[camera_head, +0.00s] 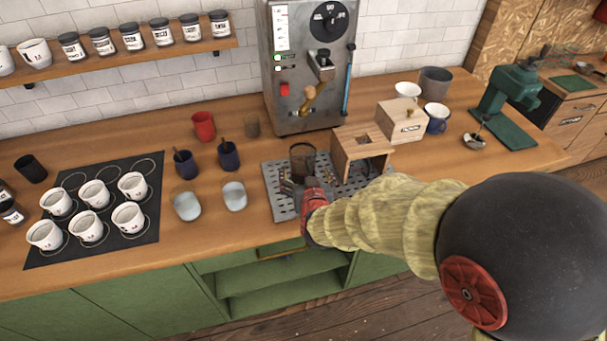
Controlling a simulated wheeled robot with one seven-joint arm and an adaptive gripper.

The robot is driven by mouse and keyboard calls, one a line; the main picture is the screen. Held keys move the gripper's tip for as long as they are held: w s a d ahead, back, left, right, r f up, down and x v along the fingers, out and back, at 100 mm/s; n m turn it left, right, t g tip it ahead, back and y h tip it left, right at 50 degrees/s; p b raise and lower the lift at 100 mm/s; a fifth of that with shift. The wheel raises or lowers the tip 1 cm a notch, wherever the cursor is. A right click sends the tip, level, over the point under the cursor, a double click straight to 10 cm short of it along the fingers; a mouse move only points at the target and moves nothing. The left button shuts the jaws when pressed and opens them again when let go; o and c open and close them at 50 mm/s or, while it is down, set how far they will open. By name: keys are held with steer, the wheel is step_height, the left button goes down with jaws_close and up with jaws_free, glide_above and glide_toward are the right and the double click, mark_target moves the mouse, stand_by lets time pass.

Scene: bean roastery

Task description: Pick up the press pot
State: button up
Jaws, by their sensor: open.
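A dark, see-through glass vessel (302,159), which looks like the press pot, stands upright on the perforated grey metal tray (281,207) in front of the roasting machine. My gripper (301,184) is at the near side of this vessel, low over the tray. Its fingers are open. The gripper and wrist hide the lower part of the vessel, so I cannot tell whether the fingers touch it.
An open wooden box (347,142) stands close right of the vessel. The grey roasting machine (290,60) is behind. Two pale cups (235,197) and two dark blue cups (229,156) stand left of the tray. White cups (129,218) fill a black mat (148,247) further left.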

mark_target(303, 170)
steer(key=shift+w+a+f, duration=0.15)
steer(key=shift+w+f, duration=0.2)
steer(key=shift+f, duration=0.3)
steer(key=shift+b+x, duration=0.4)
steer(key=shift+x, duration=0.5)
steer(key=shift+w+r+b+x, duration=0.15)
steer(key=shift+b+x, duration=0.2)
steer(key=shift+x, duration=0.55)
steer(key=shift+r+b+x, duration=0.15)
steer(key=shift+b+x, duration=0.15)
steer(key=shift+x, duration=0.65)
steer(key=shift+w+r+b+x, duration=0.15)
steer(key=shift+b+x, duration=0.2)
steer(key=shift+x, duration=0.55)
steer(key=shift+s, duration=0.1)
steer(key=shift+c, duration=0.6)
